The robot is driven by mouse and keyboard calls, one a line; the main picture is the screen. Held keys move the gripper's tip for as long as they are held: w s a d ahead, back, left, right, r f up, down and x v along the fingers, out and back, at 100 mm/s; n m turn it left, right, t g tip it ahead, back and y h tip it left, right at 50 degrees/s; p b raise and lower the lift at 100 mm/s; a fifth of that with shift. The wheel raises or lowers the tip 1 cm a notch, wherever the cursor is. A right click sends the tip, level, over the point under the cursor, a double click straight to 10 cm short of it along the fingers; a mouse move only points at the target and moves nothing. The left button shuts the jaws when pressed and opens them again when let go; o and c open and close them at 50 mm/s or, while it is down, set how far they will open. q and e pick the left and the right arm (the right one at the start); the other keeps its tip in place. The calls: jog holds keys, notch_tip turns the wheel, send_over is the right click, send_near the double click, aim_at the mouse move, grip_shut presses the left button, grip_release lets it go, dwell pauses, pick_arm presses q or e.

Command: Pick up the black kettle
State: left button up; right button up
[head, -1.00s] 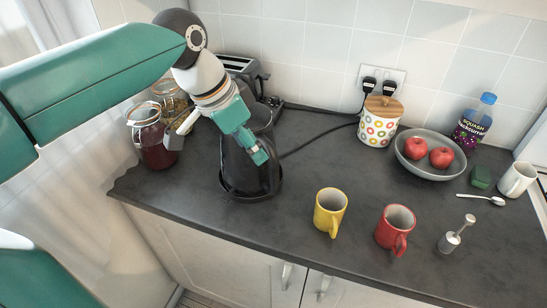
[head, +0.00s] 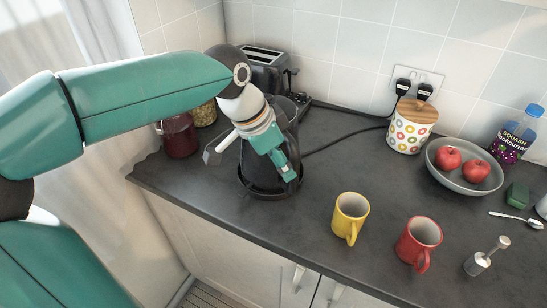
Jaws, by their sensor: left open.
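The black kettle (head: 255,178) stands upright on its round base on the dark counter, left of the yellow mug. My left gripper (head: 247,160) is open at the kettle, its two fingers spread with a grey one at the left and a teal one at the right in front of the kettle. My right gripper is not in view.
A toaster (head: 270,72) stands behind the kettle, and a jar of dark red contents (head: 180,137) is to its left. A yellow mug (head: 349,218) and a red mug (head: 418,244) stand to the right. The counter's front edge is close to the kettle.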

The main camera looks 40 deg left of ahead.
aim_at(290, 185)
pick_arm(q)
jog(key=x, duration=0.5)
jog(key=shift+w+d+r+p, duration=0.1)
jog(key=shift+w+d+p, duration=0.05)
jog(key=shift+w+p, duration=0.2)
grip_shut()
